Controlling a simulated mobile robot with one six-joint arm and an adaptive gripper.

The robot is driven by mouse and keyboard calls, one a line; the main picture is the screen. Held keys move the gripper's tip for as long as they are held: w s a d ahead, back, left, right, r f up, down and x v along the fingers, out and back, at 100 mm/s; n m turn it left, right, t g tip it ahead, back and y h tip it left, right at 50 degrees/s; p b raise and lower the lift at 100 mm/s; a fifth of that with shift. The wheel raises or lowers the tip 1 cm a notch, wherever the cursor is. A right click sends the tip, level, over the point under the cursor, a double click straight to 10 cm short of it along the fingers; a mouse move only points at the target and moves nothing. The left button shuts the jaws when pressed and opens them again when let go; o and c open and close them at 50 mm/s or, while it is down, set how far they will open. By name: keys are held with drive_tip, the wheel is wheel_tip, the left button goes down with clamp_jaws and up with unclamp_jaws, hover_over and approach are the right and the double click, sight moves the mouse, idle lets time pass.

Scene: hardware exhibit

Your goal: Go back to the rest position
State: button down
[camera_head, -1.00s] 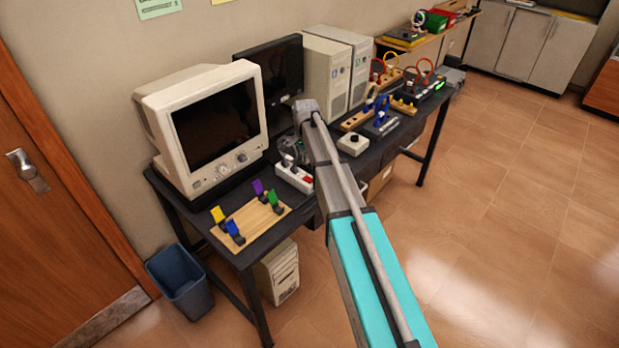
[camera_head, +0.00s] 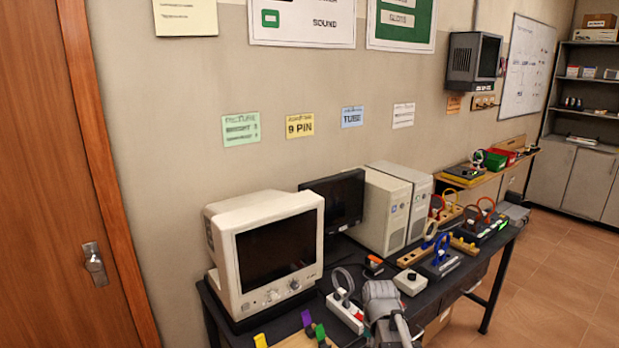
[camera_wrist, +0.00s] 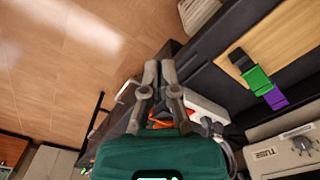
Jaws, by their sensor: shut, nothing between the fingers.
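My gripper (camera_wrist: 158,72) is in the wrist view, with its two dark grey fingers shut together and nothing held between them. It is over the front edge of the dark workbench (camera_wrist: 212,88). In the head view, a grey part of my arm shows at the bottom, in front of the bench, and the gripper fingers cannot be made out there. A white power strip (camera_head: 344,313) lies on the bench just left of my arm, and it also shows in the wrist view (camera_wrist: 207,108), right of the fingers.
A beige CRT monitor (camera_head: 266,256), a black flat screen (camera_head: 336,203) and pale computer towers (camera_head: 386,211) stand along the wall. A small white box with a black knob (camera_head: 410,281) is right of my arm. Tiled floor (camera_head: 545,290) on the right is clear.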

drive_tip(key=s+n, duration=0.3)
drive_tip(key=s, duration=0.5)
